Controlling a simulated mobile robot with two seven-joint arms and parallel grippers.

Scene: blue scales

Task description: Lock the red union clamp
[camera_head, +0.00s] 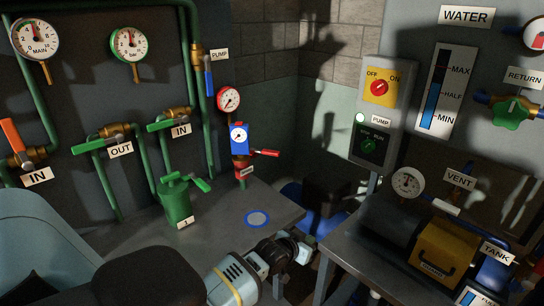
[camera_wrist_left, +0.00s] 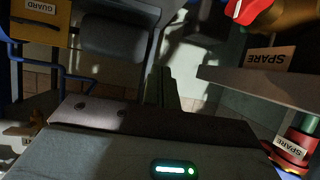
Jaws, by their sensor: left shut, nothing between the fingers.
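The red union clamp (camera_head: 241,164) stands upright on the grey bench near its back, with its red lever (camera_head: 266,153) sticking out to the right. A blue box with a white gauge (camera_head: 239,138) sits on top of it. My left gripper (camera_head: 303,251) is shut and empty, in front and to the right of the clamp, well apart from it, by the bench's right edge. In the left wrist view its narrow fingers (camera_wrist_left: 160,88) point away with nothing between them. My right gripper is out of view.
A green canister (camera_head: 175,203) stands left of the clamp. A blue-ringed disc (camera_head: 257,218) lies on the bench (camera_head: 222,232). A second table (camera_head: 350,250) with a yellow box (camera_head: 443,252) is at the right.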

